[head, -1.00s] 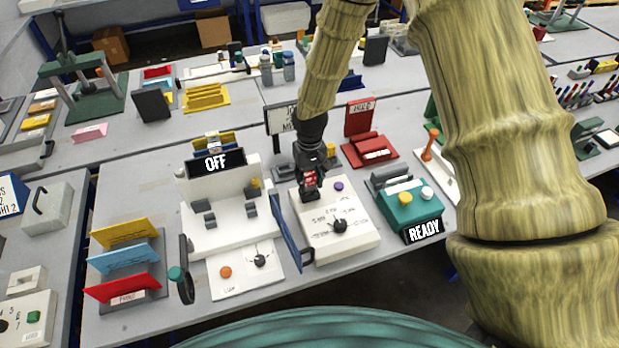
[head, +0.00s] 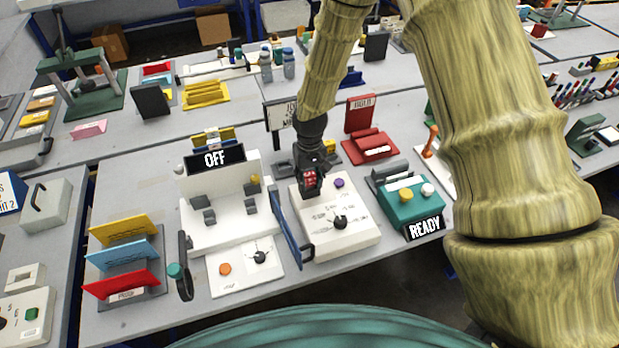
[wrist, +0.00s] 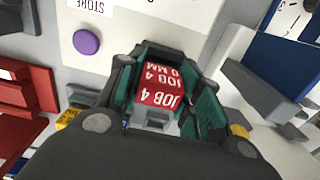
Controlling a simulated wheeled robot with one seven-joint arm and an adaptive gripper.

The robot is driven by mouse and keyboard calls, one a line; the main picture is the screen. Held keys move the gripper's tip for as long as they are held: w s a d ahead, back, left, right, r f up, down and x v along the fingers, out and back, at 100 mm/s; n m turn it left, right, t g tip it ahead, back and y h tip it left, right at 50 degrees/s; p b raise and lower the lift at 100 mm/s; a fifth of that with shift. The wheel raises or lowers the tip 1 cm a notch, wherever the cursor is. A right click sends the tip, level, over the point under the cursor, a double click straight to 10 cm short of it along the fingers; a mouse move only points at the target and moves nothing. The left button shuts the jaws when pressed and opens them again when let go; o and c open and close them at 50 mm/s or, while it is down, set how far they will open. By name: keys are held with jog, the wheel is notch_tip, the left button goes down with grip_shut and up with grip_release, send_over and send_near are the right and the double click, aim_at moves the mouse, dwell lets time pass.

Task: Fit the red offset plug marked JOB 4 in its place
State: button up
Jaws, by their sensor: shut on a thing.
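The red plug (wrist: 160,88) has white lettering that reads JOB 4 in the wrist view. My gripper (wrist: 160,100) is shut on it, with a finger on each side. In the head view my gripper (head: 311,188) points down and holds the red plug (head: 310,177) at the back left part of a white panel box (head: 345,240). The box has a purple button (head: 339,183), a black knob (head: 340,222) and printed labels. The underside of the plug is hidden, so I cannot tell whether it touches the box.
A white machine with an OFF display (head: 216,159) stands left of the box, with a blue flap (head: 285,225) between. A teal unit reading READY (head: 424,229) stands to the right. A red holder (head: 370,147) stands behind.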

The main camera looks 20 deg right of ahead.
jog(key=shift+f+b, duration=0.3)
jog(key=shift+f, duration=0.35)
jog(key=o, duration=1.1)
notch_tip(320, 180, up, 12)
jog(key=shift+f, duration=0.1)
dwell(0.4)
